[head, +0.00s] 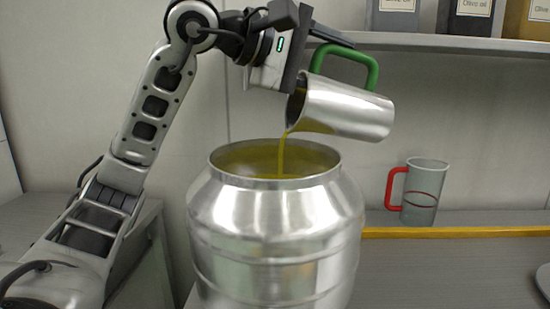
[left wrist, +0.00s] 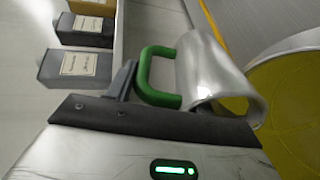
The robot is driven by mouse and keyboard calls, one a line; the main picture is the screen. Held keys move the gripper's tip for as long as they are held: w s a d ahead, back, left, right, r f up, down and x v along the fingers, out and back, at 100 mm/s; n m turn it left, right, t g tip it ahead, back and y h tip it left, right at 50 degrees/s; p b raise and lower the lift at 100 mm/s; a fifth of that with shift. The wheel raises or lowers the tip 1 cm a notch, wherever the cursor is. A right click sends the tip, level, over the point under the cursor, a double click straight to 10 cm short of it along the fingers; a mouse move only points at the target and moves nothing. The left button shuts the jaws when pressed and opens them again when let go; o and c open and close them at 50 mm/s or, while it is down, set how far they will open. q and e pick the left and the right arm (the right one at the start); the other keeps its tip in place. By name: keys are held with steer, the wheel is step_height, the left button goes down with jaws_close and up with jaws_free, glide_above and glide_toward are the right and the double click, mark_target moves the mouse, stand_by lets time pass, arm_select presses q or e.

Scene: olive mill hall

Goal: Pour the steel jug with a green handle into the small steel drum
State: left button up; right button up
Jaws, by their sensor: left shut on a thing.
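The steel jug with a green handle (head: 350,109) is tilted far over above the small steel drum (head: 275,225), its mouth to the left and down. A stream of yellow-green oil runs from its lip into the drum's open mouth. My left gripper (head: 312,62) is shut on the jug's green handle. In the left wrist view the jug (left wrist: 212,72) hangs beyond the gripper (left wrist: 128,82), with the drum (left wrist: 285,45) at the right and yellow oil inside it. The oil's depth is hard to tell. My right gripper is not in view.
A clear jug with a red handle (head: 424,192) stands on the counter right of the drum. A yellow strip (head: 450,232) runs along the counter. A shelf (head: 430,42) with oil tins (head: 397,14) is behind the held jug. A partly visible pale round object (head: 543,281) lies at the right edge.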

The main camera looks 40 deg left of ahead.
arm_select(q)
steer(key=shift+s+a+b, duration=0.1)
steer(key=shift+s+b, duration=0.1)
steer(key=shift+b, duration=0.1)
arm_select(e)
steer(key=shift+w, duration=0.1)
arm_select(q)
steer(key=shift+s+a+f+t+b, duration=0.1)
steer(key=shift+s+a+t+b, duration=0.15)
steer(key=shift+b, duration=0.25)
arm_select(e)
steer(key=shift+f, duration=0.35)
arm_select(q)
steer(key=shift+s+f+b, duration=0.1)
steer(key=shift+s+b, duration=0.1)
steer(key=shift+b, duration=0.35)
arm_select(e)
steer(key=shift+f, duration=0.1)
arm_select(q)
steer(key=shift+s+a+f+t+h+b, duration=0.1)
steer(key=shift+a+t+h+b, duration=0.05)
steer(key=shift+t+h+b, duration=0.3)
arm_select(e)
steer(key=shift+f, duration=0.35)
arm_select(q)
steer(key=shift+s+a+f+b, duration=0.1)
steer(key=shift+s+b, duration=0.05)
steer(key=shift+b, duration=0.4)
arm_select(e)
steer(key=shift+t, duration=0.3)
